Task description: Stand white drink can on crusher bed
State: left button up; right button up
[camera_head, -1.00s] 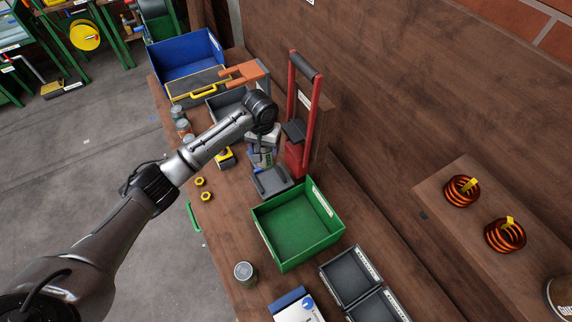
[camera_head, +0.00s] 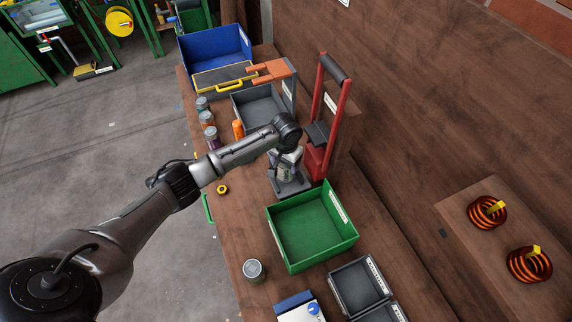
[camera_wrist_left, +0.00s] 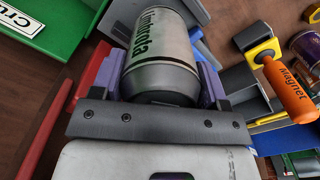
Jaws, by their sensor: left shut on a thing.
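The white drink can (camera_wrist_left: 160,60), with dark lettering and a silver end, is between the purple finger pads of my left gripper (camera_wrist_left: 158,85) in the left wrist view. In the head view the left gripper (camera_head: 287,168) points down over the grey crusher bed (camera_head: 294,188), shut on the can. The gripper and arm mostly hide the can there. I cannot tell whether the can touches the bed. The red crusher frame (camera_head: 343,120) with its dark top handle rises just right of the gripper. My right gripper is not in view.
A green bin (camera_head: 312,262) stands close in front of the crusher. A grey bin (camera_head: 240,110) and blue bin (camera_head: 212,45) are behind. Several cans stand along the left edge near an orange magnet (camera_head: 238,129). Another can (camera_head: 253,270) stands left of the green bin.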

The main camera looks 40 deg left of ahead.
pick_arm(q)
jog(key=shift+f, duration=0.85)
jog(key=shift+f, duration=0.15)
jog(key=o, duration=0.9)
